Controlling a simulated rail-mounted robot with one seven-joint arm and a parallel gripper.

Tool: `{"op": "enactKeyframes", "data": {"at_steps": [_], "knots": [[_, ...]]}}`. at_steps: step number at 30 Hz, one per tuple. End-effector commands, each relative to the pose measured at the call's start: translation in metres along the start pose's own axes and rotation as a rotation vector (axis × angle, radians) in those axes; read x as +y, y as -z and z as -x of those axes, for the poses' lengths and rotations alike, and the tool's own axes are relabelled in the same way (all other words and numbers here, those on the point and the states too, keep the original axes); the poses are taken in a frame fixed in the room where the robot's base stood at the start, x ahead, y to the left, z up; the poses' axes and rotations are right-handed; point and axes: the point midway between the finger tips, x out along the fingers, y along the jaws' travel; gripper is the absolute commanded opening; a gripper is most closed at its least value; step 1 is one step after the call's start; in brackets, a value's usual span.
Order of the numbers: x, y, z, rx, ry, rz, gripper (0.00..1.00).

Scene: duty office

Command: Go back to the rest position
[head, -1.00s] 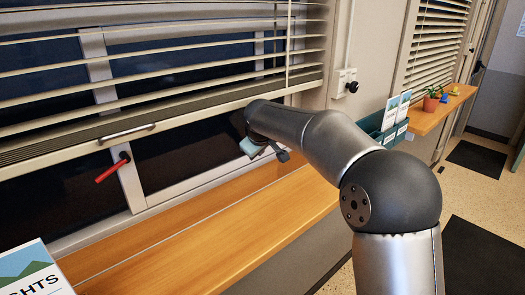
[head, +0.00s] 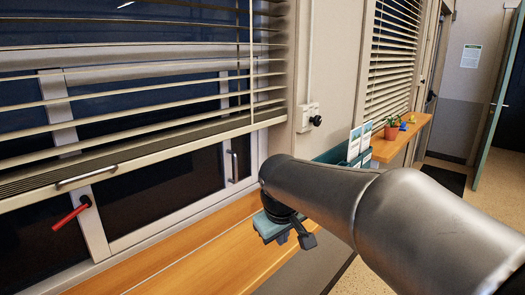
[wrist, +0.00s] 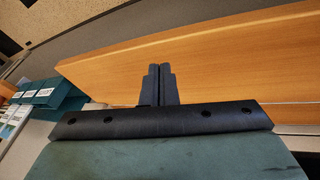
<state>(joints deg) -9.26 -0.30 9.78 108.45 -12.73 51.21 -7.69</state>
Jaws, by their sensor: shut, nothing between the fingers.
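My gripper (wrist: 160,84) shows in the wrist view with its two dark fingers together and nothing between them. In the head view only part of its body (head: 283,230) shows below the end of my arm, over the wooden sill. The wooden sill (head: 225,255) runs under the window; in the wrist view its bare top (wrist: 220,55) lies behind the fingers. My gripper appears to be clear of the sill, though the exact gap cannot be told.
A half-raised blind (head: 130,150) hangs over the window, which has a red handle (head: 70,215). A teal leaflet holder (head: 335,152) is on the wall beyond my arm. Farther back, a second sill (head: 405,138) holds a potted plant (head: 391,128). An open door (head: 497,100) stands at the right.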

Motion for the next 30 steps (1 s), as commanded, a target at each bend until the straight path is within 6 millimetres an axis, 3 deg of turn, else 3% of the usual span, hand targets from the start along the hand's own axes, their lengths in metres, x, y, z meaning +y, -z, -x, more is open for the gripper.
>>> {"op": "enactKeyframes", "data": {"at_steps": [1,6,9,12,17,30], "knots": [[0.002,-0.042,-0.003,-0.053,0.015,-0.07,0.0],[-0.013,-0.164,-0.016,-0.207,0.083,-0.301,0.0],[-0.03,-0.218,-0.021,-0.274,0.122,-0.412,0.0],[-0.044,-0.253,-0.024,-0.317,0.151,-0.489,0.0],[-0.056,-0.275,-0.027,-0.347,0.173,-0.54,0.0],[-0.056,-0.276,-0.027,-0.349,0.173,-0.54,0.0]]}}
